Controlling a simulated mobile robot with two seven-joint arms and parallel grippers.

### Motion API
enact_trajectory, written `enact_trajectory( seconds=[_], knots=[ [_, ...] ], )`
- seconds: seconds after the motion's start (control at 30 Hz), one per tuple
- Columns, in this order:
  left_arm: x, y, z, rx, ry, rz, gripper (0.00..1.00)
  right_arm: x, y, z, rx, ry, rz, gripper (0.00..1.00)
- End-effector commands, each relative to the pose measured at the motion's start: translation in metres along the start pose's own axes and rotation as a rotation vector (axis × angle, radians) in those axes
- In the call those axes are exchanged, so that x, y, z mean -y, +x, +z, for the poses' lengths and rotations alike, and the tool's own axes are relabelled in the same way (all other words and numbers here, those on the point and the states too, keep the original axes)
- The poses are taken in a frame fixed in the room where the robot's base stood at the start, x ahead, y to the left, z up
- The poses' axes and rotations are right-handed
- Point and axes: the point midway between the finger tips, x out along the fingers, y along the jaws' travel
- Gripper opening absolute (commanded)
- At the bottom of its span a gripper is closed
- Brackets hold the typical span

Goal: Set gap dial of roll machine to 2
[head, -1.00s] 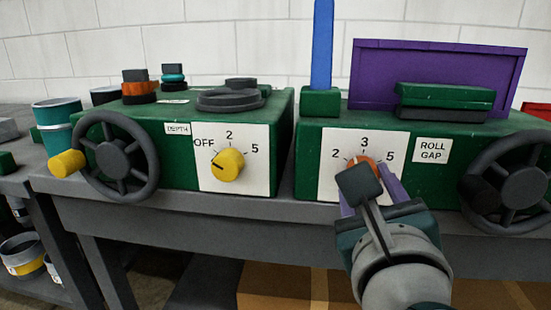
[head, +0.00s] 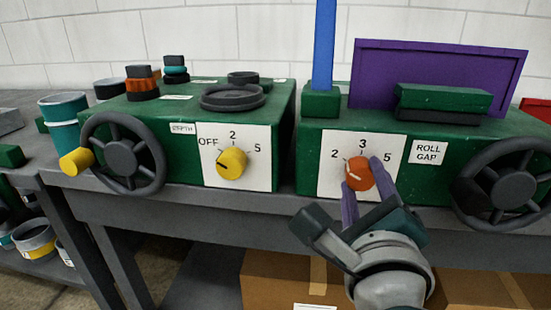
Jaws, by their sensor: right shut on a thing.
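The roll gap dial is an orange round knob (head: 358,174) on a white plate (head: 333,186) marked 2, 3 and 5, on the front of the right green machine (head: 310,150). Its pale pointer line lies toward the left, on the side of the 2; the exact setting is hard to read. My right gripper (head: 364,182) reaches up from below, tilted, with its purple fingers on either side of the knob, shut on it. The fingers and hand hide part of the plate's lower right. The "ROLL GAP" label (head: 430,152) sits right of the plate. My left gripper is not in view.
The left green machine (head: 185,140) has a yellow depth dial (head: 232,163) pointing near OFF. Dark handwheels stand out at the left (head: 122,153) and right (head: 500,190). Both machines stand on a grey bench (head: 200,205). A cardboard box (head: 285,283) lies underneath.

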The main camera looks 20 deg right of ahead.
Motion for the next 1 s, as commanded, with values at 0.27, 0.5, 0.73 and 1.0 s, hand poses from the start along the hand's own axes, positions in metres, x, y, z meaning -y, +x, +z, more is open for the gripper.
enact_trajectory(
  seconds=[0.27,0.5,0.73,1.0],
  knots=[
    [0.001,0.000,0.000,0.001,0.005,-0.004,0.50,0.000,0.000,0.000,0.001,-0.005,0.000,0.00],
    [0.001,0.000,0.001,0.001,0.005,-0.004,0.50,0.000,0.000,0.000,0.001,-0.004,0.000,0.71],
    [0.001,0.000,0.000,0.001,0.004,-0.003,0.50,0.000,0.000,0.000,0.000,-0.003,0.000,0.79],
    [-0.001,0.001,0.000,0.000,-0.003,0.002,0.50,-0.001,-0.021,-0.001,-0.002,-0.002,0.003,0.79]
  ],
)
